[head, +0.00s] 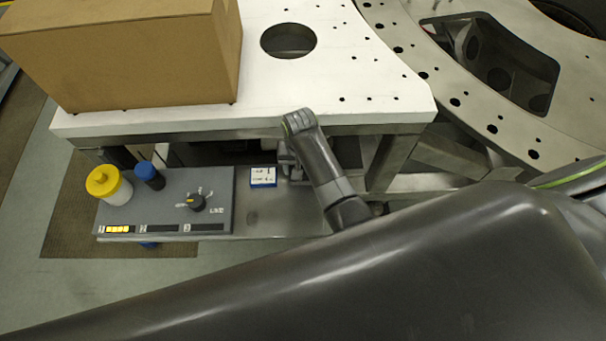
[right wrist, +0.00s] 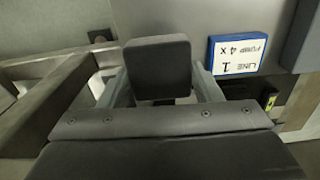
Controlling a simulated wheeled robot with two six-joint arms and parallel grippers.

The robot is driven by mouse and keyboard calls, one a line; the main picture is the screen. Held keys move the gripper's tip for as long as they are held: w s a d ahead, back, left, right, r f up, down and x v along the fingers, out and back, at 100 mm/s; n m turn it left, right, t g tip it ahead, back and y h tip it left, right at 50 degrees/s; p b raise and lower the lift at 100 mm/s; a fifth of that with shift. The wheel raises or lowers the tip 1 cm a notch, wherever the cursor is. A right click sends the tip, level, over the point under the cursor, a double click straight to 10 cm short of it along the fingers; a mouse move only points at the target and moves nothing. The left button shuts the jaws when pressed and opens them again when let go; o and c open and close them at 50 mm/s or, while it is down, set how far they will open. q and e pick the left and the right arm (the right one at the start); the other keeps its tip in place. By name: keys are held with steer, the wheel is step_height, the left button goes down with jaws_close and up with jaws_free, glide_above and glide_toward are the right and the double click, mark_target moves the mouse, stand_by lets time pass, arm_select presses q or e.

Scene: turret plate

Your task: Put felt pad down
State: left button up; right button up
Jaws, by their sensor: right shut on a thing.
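The felt pad (right wrist: 158,68) is a dark grey, roughly square block in the right wrist view. My right gripper (right wrist: 160,90) is shut on it, with a pale finger on each side. In the head view my right gripper (head: 288,164) is low, under the front edge of the white plate and just right of the blue-edged label. The pad cannot be made out clearly there. I cannot tell whether the pad touches the surface below. My left gripper is not in view.
A blue-edged label block (head: 263,177) reading "LINE 1 PUMP" lies close beside the gripper, on a grey shelf (head: 270,222). A grey control panel (head: 170,205), a yellow-capped jar (head: 108,185) and a blue-capped bottle (head: 149,175) are left. The white plate (head: 330,85) carries a cardboard box (head: 130,60).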

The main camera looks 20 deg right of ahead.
steer(key=shift+f, duration=2.65)
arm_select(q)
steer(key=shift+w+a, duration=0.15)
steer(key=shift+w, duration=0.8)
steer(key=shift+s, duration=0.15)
arm_select(e)
steer(key=o, duration=1.1)
steer(key=shift+f, duration=0.1)
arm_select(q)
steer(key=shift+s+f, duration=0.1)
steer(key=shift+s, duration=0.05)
arm_select(e)
steer(key=shift+r, duration=0.25)
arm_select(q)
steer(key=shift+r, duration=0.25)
arm_select(e)
step_height(320, 180, up, 12)
steer(key=shift+w+f, duration=0.1)
